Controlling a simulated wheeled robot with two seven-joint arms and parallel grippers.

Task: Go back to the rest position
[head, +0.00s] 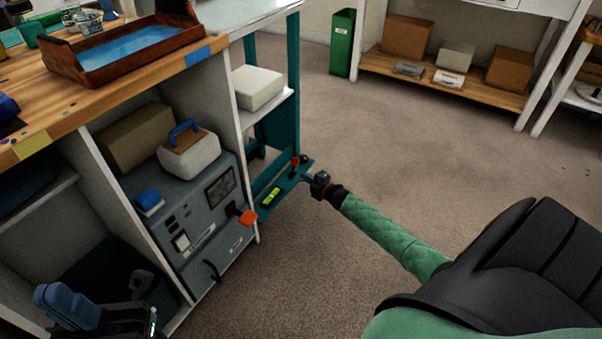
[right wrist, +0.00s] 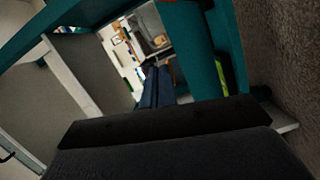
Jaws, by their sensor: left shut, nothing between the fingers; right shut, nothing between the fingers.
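My right gripper (head: 305,176) is at the end of my green-sleeved arm, low over the floor, beside the teal bench foot. Its jaws are shut and empty. In the right wrist view its blue fingers (right wrist: 151,88) lie together, pointing away towards the teal frame. My left gripper (head: 48,296) is at the lower left, in front of the cabinet's open lower bay. Its blue fingers are shut with nothing between them. The rest of the left arm is mostly out of view.
The workbench (head: 120,82) with a wooden tray (head: 62,66) of blue resin stands left. A grey machine (head: 205,218) with an orange knob (head: 247,216) sits under it. A teal frame (head: 286,187) holds a yellow-green piece (head: 271,198). Carpet (head: 400,150) is clear towards the back shelf (head: 465,92).

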